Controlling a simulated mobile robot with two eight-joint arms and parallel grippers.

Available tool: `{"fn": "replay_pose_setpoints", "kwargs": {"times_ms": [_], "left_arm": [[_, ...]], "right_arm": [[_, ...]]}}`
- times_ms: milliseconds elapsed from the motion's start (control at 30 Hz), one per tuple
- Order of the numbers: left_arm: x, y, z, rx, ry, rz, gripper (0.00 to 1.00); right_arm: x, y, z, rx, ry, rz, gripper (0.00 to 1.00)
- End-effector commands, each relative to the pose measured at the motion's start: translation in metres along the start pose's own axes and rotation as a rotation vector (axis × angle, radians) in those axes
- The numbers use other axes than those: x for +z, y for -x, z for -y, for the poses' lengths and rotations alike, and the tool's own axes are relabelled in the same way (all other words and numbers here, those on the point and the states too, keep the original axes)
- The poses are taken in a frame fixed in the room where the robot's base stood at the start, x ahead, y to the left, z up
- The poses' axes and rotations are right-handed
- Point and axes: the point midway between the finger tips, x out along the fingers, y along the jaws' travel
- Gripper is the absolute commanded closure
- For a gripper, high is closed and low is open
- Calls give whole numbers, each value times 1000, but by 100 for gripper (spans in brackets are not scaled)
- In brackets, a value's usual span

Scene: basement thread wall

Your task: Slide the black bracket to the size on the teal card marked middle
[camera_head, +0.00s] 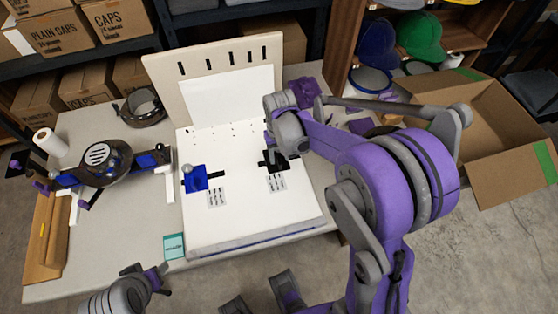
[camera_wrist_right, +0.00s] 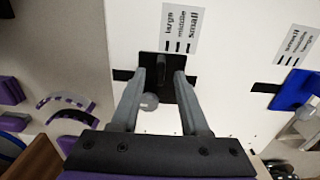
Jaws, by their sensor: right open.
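The black bracket (camera_head: 267,164) sits on a dark rail on the right of the white board (camera_head: 232,222). In the right wrist view the black bracket (camera_wrist_right: 172,95) lies beside a printed scale (camera_wrist_right: 180,28) reading large, middle and small. Which mark the bracket lines up with is unclear. My right gripper (camera_wrist_right: 160,76) is open, with its fingers over the bracket, one on each side of its raised middle; contact is unclear. The teal card (camera_head: 174,246) lies at the board's front left corner; its print is too small to read. Part of my left arm (camera_head: 118,297) shows at the lower left.
A blue bracket (camera_head: 195,179) with its own scale sits on the board's left; it also shows in the right wrist view (camera_wrist_right: 297,88). A slotted upright panel (camera_head: 163,70) stands behind. A dark cap-like fixture (camera_head: 103,165) is at the left. An open carton (camera_head: 490,125) stands right.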

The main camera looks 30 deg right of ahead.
Motion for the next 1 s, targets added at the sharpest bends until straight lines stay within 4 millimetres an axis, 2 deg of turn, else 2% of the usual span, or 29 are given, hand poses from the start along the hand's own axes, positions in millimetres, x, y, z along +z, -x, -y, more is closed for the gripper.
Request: {"fn": "replay_pose_setpoints", "kwargs": {"times_ms": [33, 200, 533, 567, 800, 1000], "left_arm": [[1, -1, 0, 0, 0, 1, 45], [2, -3, 0, 0, 0, 1, 45], [2, -3, 0, 0, 0, 1, 45], [2, -3, 0, 0, 0, 1, 45], [2, -3, 0, 0, 0, 1, 45], [2, -3, 0, 0, 0, 1, 45]], "right_arm": [[0, -9, 0, 0, 0, 0, 55], [0, -24, 0, 0, 0, 0, 55], [0, -27, 0, 0, 0, -1, 55], [0, -27, 0, 0, 0, -1, 59], [0, -27, 0, 0, 0, -1, 100], [0, -27, 0, 0, 0, -1, 100]]}}
